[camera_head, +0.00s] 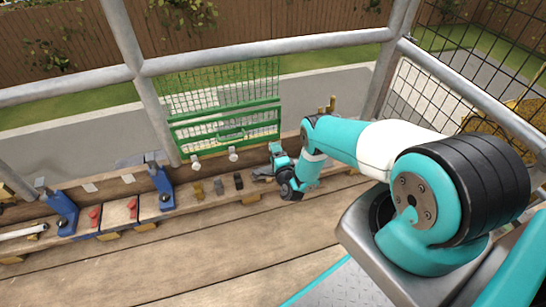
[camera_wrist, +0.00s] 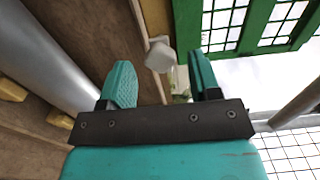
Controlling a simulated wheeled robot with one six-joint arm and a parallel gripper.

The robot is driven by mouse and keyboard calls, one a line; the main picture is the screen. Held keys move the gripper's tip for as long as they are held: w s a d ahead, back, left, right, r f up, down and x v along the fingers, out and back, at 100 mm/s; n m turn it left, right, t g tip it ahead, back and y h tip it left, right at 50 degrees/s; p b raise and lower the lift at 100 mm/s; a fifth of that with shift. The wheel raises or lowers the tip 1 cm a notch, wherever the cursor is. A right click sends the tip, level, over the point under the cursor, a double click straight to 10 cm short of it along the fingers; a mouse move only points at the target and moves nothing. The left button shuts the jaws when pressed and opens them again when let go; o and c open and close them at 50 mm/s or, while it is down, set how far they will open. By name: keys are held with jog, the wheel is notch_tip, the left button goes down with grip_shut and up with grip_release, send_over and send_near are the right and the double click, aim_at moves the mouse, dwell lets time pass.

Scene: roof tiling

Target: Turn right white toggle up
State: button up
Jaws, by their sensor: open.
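Two white toggles sit side by side at the foot of the green mesh panel in the head view: the left one (camera_head: 196,163) and the right one (camera_head: 233,155). My gripper (camera_head: 262,176) is right of and a little below the right toggle, its fingers pointing left. In the wrist view my gripper (camera_wrist: 161,66) is open and empty. One white toggle (camera_wrist: 160,56) shows between the fingertips, nearer the right finger; it appears apart from both. I cannot tell its depth, and its mount is only partly visible.
A green frame panel (camera_head: 225,125) stands behind the toggles. Along the wooden ledge are blue clamps (camera_head: 159,188), red pieces (camera_head: 132,205), and small brown and dark blocks (camera_head: 219,187). Grey metal rails (camera_head: 265,50) cross above. The plank floor (camera_head: 190,250) in front is clear.

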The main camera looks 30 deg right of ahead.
jog(key=b, duration=0.1)
jog(key=w+b, duration=0.2)
jog(key=shift+d+f, duration=0.3)
jog(key=shift+w+d+r+b, duration=0.1)
jog(key=shift+w+r+b, duration=0.25)
jog(key=shift+b, duration=0.3)
jog(key=c, duration=0.9)
